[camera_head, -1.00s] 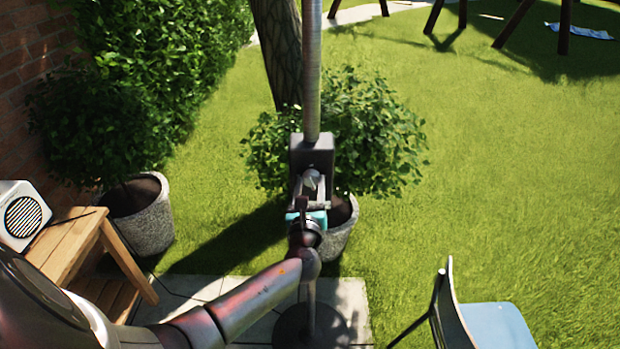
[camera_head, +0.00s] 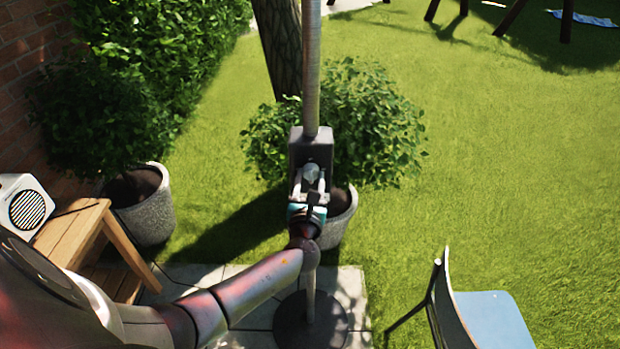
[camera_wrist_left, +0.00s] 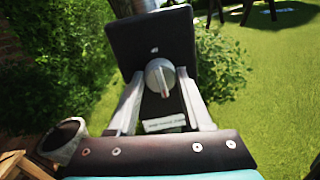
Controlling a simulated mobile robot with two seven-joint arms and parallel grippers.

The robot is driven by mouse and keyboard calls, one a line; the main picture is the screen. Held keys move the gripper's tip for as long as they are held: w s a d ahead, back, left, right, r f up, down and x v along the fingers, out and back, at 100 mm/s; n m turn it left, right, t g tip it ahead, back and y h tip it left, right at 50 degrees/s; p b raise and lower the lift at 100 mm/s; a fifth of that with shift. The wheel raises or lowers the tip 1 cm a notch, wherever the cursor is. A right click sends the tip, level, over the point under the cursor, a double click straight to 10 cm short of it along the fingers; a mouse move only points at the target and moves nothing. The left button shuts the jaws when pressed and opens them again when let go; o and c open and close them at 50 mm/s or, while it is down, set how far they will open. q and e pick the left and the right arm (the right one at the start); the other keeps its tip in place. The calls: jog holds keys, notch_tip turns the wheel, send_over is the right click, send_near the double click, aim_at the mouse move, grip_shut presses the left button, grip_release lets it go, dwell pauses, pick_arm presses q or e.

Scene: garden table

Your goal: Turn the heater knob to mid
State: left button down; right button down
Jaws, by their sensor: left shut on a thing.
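The heater is a dark box (camera_head: 311,150) on a tall metal pole (camera_head: 312,65) with a round dark base (camera_head: 310,320). Its round grey knob (camera_wrist_left: 160,76) is on the front face, with a raised grip bar across it. My left gripper (camera_head: 311,180) is at the box front, with one finger on each side of the knob, shut on it. In the left wrist view the two light fingers (camera_wrist_left: 160,88) flank the knob, and the box looks slightly tilted. A small label below the knob is too small to read. My right gripper is not in view.
A wooden side table (camera_head: 75,235) with a white speaker (camera_head: 24,207) is at the left. Potted bushes stand behind the heater and by the brick wall. A blue-seated chair (camera_head: 490,320) is at the lower right. Open lawn lies to the right.

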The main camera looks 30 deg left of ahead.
pick_arm(q)
jog(key=shift+c, duration=1.6)
grip_release()
jog(key=v, duration=1.5)
jog(key=shift+b, duration=0.4)
jog(key=shift+s+f, duration=0.1)
